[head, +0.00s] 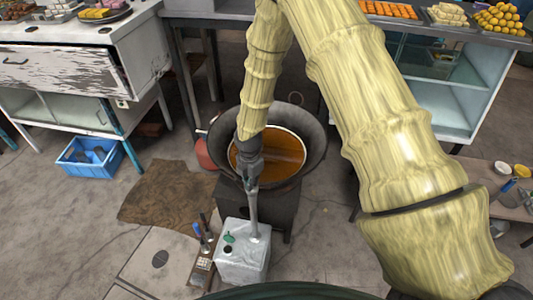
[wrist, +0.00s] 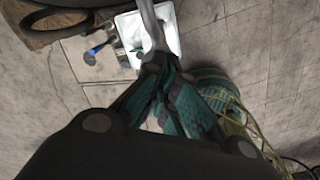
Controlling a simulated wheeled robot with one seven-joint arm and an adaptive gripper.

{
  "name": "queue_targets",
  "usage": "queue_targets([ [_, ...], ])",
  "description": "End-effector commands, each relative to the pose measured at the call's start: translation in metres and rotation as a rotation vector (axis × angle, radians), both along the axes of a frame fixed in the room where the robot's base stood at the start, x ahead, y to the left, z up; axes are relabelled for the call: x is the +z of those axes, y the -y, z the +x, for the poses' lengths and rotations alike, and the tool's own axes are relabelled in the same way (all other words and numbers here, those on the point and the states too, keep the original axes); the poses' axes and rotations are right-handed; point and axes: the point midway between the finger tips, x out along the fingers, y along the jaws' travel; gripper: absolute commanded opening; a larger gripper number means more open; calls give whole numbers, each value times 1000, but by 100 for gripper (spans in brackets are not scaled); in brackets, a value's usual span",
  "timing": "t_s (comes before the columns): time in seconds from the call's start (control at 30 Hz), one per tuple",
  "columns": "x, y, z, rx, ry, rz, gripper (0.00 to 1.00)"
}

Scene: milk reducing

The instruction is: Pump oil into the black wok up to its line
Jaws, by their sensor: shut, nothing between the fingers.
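The black wok (head: 318,135) sits on a dark stove and holds amber-brown oil (head: 288,158). A pale ring shows along part of the oil's edge. A white oil can (head: 243,262) stands on the floor in front of the stove, with a grey metal pump (head: 253,215) rising from its top. The can (wrist: 172,40) and pump (wrist: 150,25) also show in the wrist view. My gripper (head: 250,176) is shut and empty, pointing down at the top of the pump; contact is unclear. In the wrist view its teal-padded fingers (wrist: 168,75) overlap the pump.
A small wooden rack (head: 203,265) with upright tools stands left of the can. A blue crate (head: 90,157) and a brown mat (head: 165,193) lie on the floor at left. A green woven thing (wrist: 218,95) with cords lies right of the can in the wrist view.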

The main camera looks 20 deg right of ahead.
Motion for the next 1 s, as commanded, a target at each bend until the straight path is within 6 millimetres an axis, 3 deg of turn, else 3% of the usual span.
queue_targets([
  [1.0,65,0,0,0,0,1,0],
])
